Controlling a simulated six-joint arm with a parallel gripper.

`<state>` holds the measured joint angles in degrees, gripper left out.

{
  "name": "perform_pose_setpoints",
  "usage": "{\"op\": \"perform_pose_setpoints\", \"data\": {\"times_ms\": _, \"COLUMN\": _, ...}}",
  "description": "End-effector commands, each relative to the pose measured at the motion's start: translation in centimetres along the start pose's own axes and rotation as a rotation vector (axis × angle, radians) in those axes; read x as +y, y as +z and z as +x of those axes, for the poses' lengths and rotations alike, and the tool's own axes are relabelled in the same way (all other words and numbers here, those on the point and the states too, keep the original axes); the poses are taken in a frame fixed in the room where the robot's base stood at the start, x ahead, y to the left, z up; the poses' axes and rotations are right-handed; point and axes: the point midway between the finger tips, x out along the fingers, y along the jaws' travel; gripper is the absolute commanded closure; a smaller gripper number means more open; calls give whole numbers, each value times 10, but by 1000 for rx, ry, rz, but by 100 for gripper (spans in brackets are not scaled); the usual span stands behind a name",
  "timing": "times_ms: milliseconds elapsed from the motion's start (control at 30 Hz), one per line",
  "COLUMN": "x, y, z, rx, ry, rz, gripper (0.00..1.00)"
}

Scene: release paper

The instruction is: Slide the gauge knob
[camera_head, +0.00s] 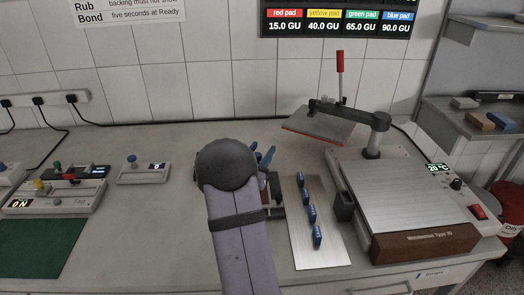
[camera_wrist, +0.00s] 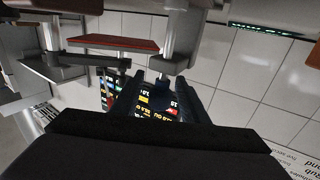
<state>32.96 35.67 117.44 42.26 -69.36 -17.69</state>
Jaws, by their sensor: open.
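A small grey box with a blue knob (camera_head: 132,160) on its top left and a display reading 0 stands on the bench left of my arm; it may be the gauge (camera_head: 143,174). A larger grey unit (camera_head: 58,201) at the far left has green, yellow and red knobs and a display that seems to read ON. My gripper (camera_head: 262,156) is open, its blue fingertips showing past my forearm, right of and apart from the small box. Neither knob unit is recognisable there.
A metal plate (camera_head: 301,205) with several blue clips lies right of my arm. Beyond it stands a press (camera_head: 395,190) with a raised red-edged platen (camera_head: 318,127) and an upright red handle (camera_head: 340,62). A green mat (camera_head: 35,249) lies front left. Bench between mat and arm is clear.

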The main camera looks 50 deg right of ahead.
Motion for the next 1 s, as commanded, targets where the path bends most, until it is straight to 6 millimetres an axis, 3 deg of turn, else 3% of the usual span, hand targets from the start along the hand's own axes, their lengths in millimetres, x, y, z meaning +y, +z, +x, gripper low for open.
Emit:
{"op": "perform_pose_setpoints", "data": {"times_ms": 500, "x": -1, "y": 0, "z": -61, "rx": 1, "ry": -2, "rz": 0, "gripper": 60}}
{"op": "perform_pose_setpoints", "data": {"times_ms": 1000, "x": 0, "y": 0, "z": -65, "rx": 1, "ry": -1, "rz": 0, "gripper": 60}}
